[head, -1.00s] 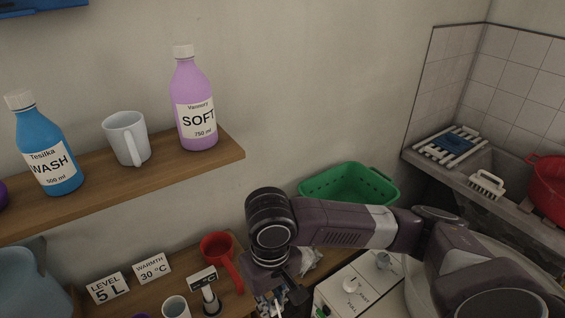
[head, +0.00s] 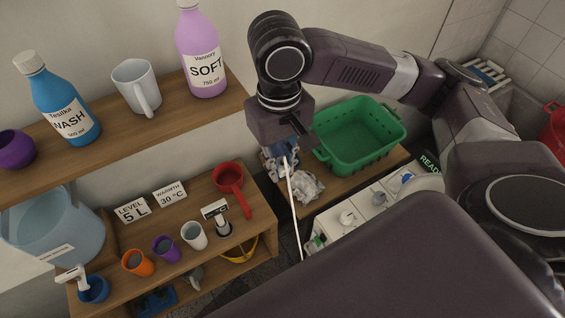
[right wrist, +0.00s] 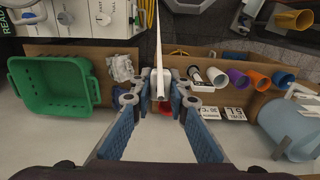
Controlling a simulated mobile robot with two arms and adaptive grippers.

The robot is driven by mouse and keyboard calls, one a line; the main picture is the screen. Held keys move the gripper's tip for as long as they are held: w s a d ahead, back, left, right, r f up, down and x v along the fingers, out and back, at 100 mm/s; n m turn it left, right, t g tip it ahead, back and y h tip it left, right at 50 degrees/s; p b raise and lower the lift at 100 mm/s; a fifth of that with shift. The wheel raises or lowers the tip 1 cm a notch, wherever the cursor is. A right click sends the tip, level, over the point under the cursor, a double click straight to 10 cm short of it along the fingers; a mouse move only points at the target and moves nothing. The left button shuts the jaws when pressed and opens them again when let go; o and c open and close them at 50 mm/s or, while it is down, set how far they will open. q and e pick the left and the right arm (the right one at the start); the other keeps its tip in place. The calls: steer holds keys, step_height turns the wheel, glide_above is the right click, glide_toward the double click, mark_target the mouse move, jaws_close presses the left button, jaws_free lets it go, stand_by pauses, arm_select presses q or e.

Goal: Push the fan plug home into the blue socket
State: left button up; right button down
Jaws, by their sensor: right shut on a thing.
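My right gripper (head: 281,155) hangs in the air in front of the wall, right of the wooden bench. In the right wrist view its blue-padded fingers (right wrist: 160,98) are on both sides of a white plug-like piece (right wrist: 161,84), and it is shut on this piece. A thin white cord (head: 294,205) runs down from the gripper in the head view. A blue block with dark marks (head: 155,301) low under the bench may be the blue socket; it is partly cut off by the frame edge. The plug is apart from it. My left gripper is not in view.
A green basket (head: 360,136) and crumpled white cloth (head: 306,186) lie right of the gripper, above a white control panel (head: 347,217). The bench (head: 205,200) holds several cups, a red dipper (head: 230,176) and signs. A shelf (head: 170,107) with bottles is at left.

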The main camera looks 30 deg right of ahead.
steer(key=w+a+r+n+t+h, duration=0.65)
steer(key=w+a+r+n, duration=0.35)
steer(key=w+a+r, duration=0.55)
steer(key=a+r+n+t+y, duration=0.1)
steer(key=a+r+t, duration=0.4)
steer(key=r, duration=0.6)
steer(key=a+r+n+t+y, duration=0.1)
steer(key=a+r+n+t, duration=0.3)
steer(key=a+r, duration=0.6)
steer(key=shift+s+a+r+n+t+y, duration=0.15)
steer(key=shift+s+r+n+t+y, duration=0.15)
steer(key=shift+r+t, duration=0.55)
steer(key=shift+w+f, duration=0.1)
steer(key=shift+f, duration=0.1)
steer(key=shift+w+a, duration=0.1)
steer(key=shift+w, duration=2.7)
steer(key=shift+w, duration=0.4)
